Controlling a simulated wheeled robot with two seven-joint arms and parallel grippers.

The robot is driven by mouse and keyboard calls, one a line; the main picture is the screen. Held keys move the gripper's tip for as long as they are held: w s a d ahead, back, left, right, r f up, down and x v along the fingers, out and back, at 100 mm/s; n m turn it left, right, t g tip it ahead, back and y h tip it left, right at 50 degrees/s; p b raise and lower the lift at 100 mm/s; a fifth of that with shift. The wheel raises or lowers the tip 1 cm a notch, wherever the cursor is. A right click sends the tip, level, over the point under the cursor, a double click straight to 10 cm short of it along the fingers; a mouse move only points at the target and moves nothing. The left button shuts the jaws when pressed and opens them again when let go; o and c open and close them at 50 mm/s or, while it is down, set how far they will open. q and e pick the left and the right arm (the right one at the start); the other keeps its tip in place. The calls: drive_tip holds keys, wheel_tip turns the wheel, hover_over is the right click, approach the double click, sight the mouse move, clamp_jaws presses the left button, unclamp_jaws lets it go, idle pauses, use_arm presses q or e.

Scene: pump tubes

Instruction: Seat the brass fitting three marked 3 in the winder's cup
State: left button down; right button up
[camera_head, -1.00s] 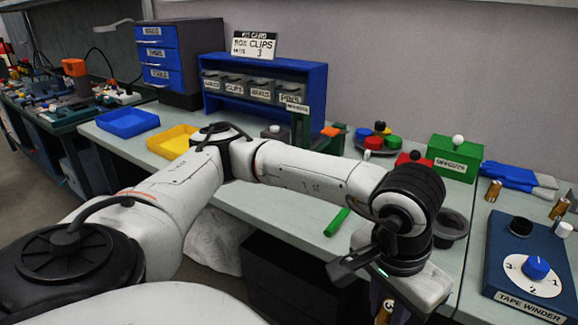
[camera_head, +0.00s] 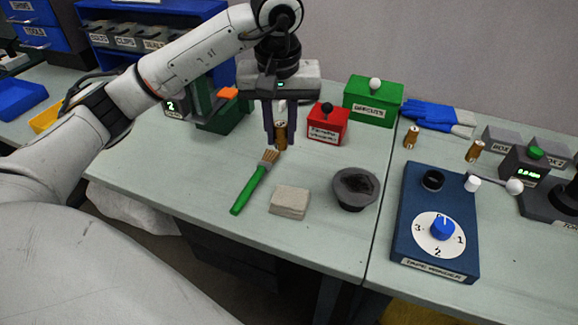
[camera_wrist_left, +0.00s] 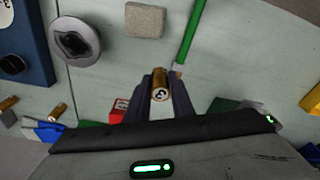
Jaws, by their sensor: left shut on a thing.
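My left gripper (camera_head: 281,141) points down over the left bench and is shut on a brass fitting (camera_head: 281,130). The fitting also shows between the fingers in the left wrist view (camera_wrist_left: 161,88); a dark mark on its end face is too small to read surely. The blue tape winder (camera_head: 408,225) stands on the right bench, to the right of the gripper. Its black round cup (camera_head: 433,180) is at the back of its top and looks empty. A dial with a blue knob (camera_head: 442,228) is in front. My right gripper is not in view.
Two other brass fittings stand behind the winder, one left (camera_head: 411,137) and one right (camera_head: 474,150). A green brush (camera_head: 249,190), a beige block (camera_head: 290,202) and a dark bowl (camera_head: 356,188) lie near the gripper. Red (camera_head: 327,127) and green (camera_head: 372,103) boxes stand behind.

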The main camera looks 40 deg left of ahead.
sight(279, 149)
use_arm(q)
drive_tip(key=f, duration=0.5)
drive_tip(key=shift+s+a+f, duration=0.15)
drive_tip(key=shift+s, duration=0.05)
drive_tip(key=shift+w+f+p, duration=0.1)
drive_tip(key=shift+f+p, duration=0.2)
drive_tip(key=shift+f, duration=1.8)
drive_tip(key=shift+f, duration=0.2)
drive_tip(key=c, duration=1.8)
unclamp_jaws()
drive_tip(key=shift+r, duration=0.1)
